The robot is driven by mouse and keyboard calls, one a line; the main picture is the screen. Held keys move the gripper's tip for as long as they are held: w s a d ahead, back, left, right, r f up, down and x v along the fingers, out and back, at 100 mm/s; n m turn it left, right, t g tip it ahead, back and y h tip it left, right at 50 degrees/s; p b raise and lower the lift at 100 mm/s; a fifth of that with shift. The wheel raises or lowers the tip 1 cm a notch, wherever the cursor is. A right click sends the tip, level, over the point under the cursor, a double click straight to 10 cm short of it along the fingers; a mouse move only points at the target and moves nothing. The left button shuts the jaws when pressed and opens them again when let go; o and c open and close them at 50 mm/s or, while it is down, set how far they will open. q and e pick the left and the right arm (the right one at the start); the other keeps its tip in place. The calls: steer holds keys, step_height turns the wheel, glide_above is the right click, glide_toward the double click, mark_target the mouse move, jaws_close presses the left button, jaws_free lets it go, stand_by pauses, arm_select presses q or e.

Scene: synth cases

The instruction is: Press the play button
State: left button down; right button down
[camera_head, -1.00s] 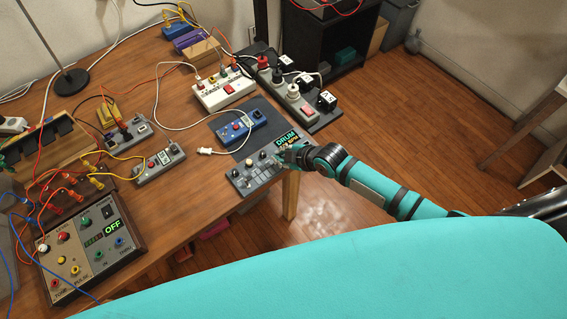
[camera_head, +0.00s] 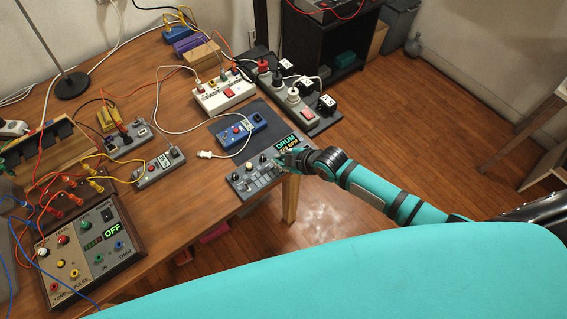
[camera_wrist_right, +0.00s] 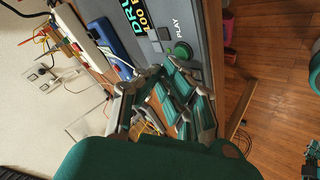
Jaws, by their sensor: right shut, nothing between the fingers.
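The grey drum machine (camera_head: 243,184) lies at the table's front right corner, with knobs, pads and a lit display (camera_head: 286,142) reading DRUM and a BPM value. In the right wrist view a round green button (camera_wrist_right: 183,50) sits beside the word PLAY. My right gripper (camera_head: 279,160) is shut and empty at the right part of the drum machine, hiding some of its panel. In the wrist view its fingertips (camera_wrist_right: 163,69) are just short of the green button; I cannot tell whether they touch it. My left gripper is out of view.
A blue box (camera_head: 242,133) on a dark mat lies behind the drum machine. A panel reading OFF (camera_head: 85,262) and many cables fill the left. Open floor (camera_head: 400,140) lies right.

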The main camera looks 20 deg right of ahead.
steer(key=shift+f, duration=0.15)
steer(key=shift+f+b, duration=0.3)
stand_by(0.3)
steer(key=shift+f, duration=0.1)
stand_by(0.4)
steer(key=shift+r+p, duration=0.55)
steer(key=shift+r, duration=0.05)
steer(key=shift+r, duration=0.1)
step_height(320, 180, up, 6)
steer(key=p, duration=0.5)
